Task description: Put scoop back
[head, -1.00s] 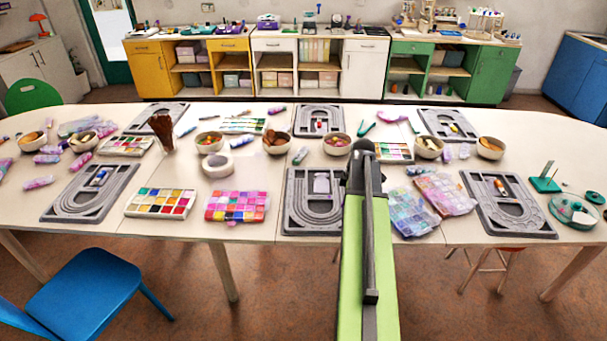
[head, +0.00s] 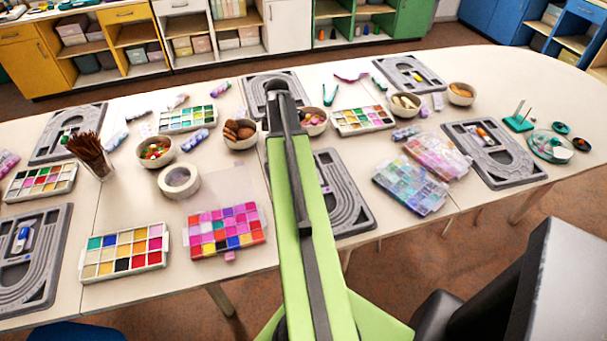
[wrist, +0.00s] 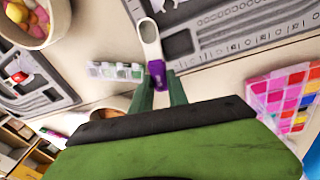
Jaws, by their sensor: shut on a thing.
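In the wrist view, my gripper (wrist: 160,90) is shut on a small scoop with a white looped head (wrist: 150,32) and a purple handle (wrist: 157,73). The handle is between the dark green fingers, and the head points away from them. A grey bead board (wrist: 212,42) lies beyond the scoop at upper right; I cannot tell the gap between them. In the head view, my green arm reaches over the table and hides part of a bead board (head: 346,195). The scoop and fingers cannot be made out there.
The white table (head: 120,215) is crowded. Bare tabletop shows at right front (head: 440,195).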

